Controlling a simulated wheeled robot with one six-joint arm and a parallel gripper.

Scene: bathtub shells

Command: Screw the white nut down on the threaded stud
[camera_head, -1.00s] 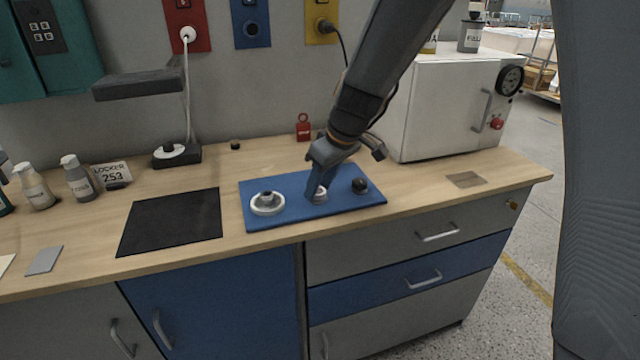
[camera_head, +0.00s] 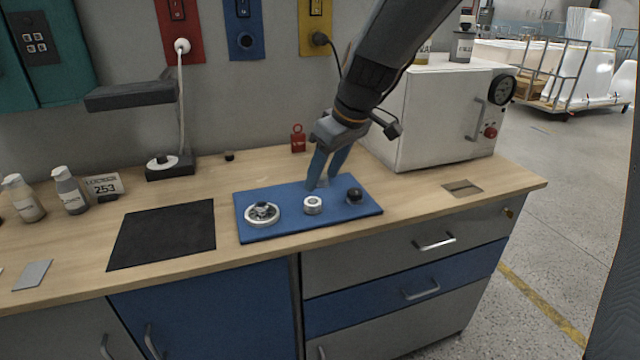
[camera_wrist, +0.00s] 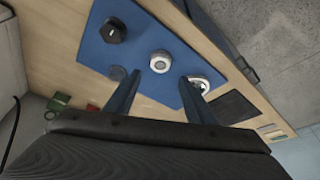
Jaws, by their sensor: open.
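The white nut (camera_head: 313,205) sits in the middle of the blue board (camera_head: 283,229), with a grey centre showing in its top. It also shows in the wrist view (camera_wrist: 161,62), upright on the board. The stud's threads cannot be made out, nor how far down the nut sits. My gripper (camera_head: 324,184) is open and empty, its fingers pointing down just behind the nut and apart from it. In the wrist view the two fingertips (camera_wrist: 160,77) are spread, with the nut appearing just beyond the gap between them.
On the board, a white ring with a dark hub (camera_head: 262,214) stands left and a black knob (camera_head: 355,195) right. A white oven-like box (camera_head: 440,115) stands behind right. A black mat (camera_head: 163,234) lies left.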

